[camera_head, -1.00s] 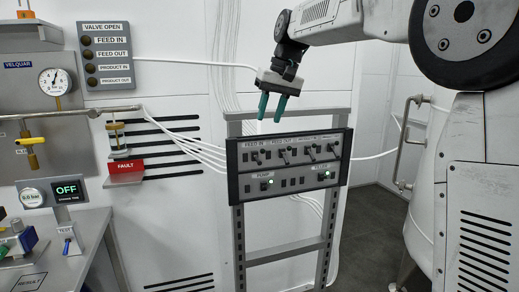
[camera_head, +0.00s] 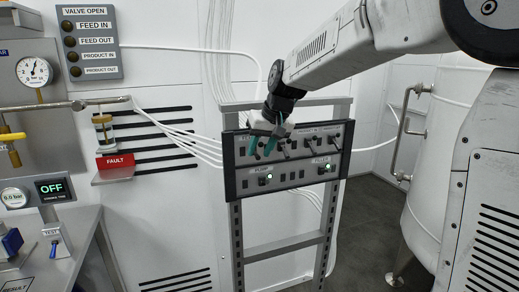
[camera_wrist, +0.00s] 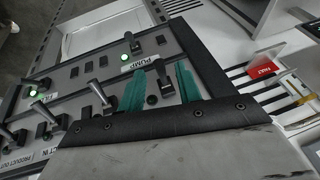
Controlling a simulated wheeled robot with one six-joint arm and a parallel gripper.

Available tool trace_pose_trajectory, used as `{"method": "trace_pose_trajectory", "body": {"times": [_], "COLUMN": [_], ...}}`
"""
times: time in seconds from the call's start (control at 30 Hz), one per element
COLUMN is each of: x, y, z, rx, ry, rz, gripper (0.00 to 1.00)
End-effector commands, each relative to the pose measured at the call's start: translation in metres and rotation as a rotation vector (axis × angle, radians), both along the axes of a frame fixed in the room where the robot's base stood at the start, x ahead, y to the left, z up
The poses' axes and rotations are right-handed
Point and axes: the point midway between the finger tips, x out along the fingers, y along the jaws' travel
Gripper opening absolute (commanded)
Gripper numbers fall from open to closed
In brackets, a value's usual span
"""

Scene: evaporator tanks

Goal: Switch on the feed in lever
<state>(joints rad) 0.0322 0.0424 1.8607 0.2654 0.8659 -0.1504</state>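The feed in lever (camera_wrist: 162,76) stands at the end of a row of levers on the dark-framed control panel (camera_head: 229,170). In the wrist view it shows between my two green fingertips, near the PUMP label. In the head view my gripper (camera_head: 262,147) is in front of the panel's upper left and hides this lever and most of its label. My gripper (camera_wrist: 160,86) is open, with a gap on both sides of the lever. I cannot tell whether a finger touches it.
Other levers (camera_head: 308,143) stand to the right in the same row. Green lights (camera_head: 269,176) glow in the lower row. The VALVE OPEN sign (camera_head: 88,12) at the upper left has dark lamps. A tank (camera_head: 470,215) stands at the right.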

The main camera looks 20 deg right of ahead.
Motion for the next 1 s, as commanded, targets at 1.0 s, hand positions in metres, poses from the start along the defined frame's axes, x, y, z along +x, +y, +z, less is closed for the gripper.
{"method": "trace_pose_trajectory", "body": {"times": [1.0], "x": [0.011], "y": [0.003], "z": [0.008], "rx": [0.001], "ry": [0.291], "rz": [0.005], "gripper": [0.00]}}
